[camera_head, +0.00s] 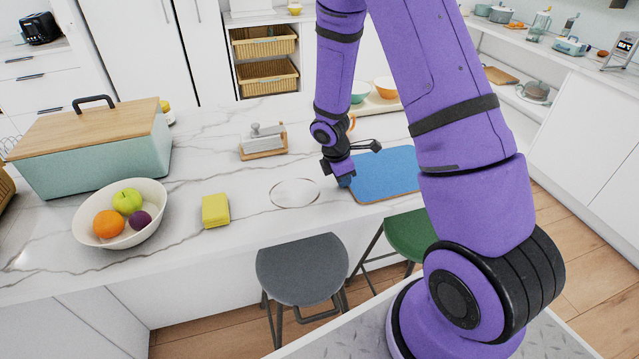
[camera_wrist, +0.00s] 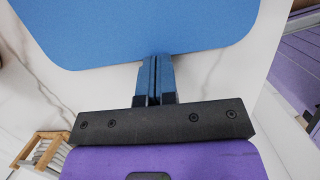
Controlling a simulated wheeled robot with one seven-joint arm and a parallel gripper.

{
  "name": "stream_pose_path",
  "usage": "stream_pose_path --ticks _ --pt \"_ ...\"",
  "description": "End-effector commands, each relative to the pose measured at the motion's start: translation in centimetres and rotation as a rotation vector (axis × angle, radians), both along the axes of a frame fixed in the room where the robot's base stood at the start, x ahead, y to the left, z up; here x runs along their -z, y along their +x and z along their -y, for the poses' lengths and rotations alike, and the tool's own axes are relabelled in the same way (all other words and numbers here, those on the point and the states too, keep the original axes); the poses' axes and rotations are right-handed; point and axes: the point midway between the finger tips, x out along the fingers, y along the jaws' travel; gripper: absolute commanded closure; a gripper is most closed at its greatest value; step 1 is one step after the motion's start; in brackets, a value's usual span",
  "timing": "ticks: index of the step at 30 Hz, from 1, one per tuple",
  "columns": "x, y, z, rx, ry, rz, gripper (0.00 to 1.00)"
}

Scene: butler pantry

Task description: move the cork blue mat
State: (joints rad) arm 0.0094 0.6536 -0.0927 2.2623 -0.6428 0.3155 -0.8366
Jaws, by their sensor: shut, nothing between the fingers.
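The blue mat (camera_head: 388,174) lies flat on the white marble counter, partly hidden behind my arm in the head view. It fills much of the top of the wrist view (camera_wrist: 130,30). My gripper (camera_head: 344,182) is at the mat's left edge in the head view. In the wrist view its two blue fingers (camera_wrist: 155,62) are shut together with nothing between them. Their tips overlap the mat's edge in the picture. I cannot tell whether they touch it.
A flat round white piece (camera_head: 295,193) lies left of the mat, with a yellow sponge (camera_head: 215,210) and a fruit bowl (camera_head: 90,225) beyond. A butter dish (camera_head: 263,141) and a tray with bowls (camera_head: 377,104) stand behind. Grey (camera_head: 302,268) and green (camera_head: 409,234) stools stand in front.

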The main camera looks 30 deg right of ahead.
Motion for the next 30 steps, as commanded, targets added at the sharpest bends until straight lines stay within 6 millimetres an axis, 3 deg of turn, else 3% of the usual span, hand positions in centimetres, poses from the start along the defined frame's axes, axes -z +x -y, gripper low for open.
stream_pose_path --ticks 4,10,23,30 --pt "0.0 -0.6 2.7 0.003 0.000 -0.001 1.00" --pt "0.0 -0.9 4.0 0.000 0.000 -0.002 1.00" --pt "0.1 -0.7 3.6 0.000 0.000 -0.001 1.00" --pt "0.0 0.6 1.0 -0.001 0.000 -0.001 1.00"
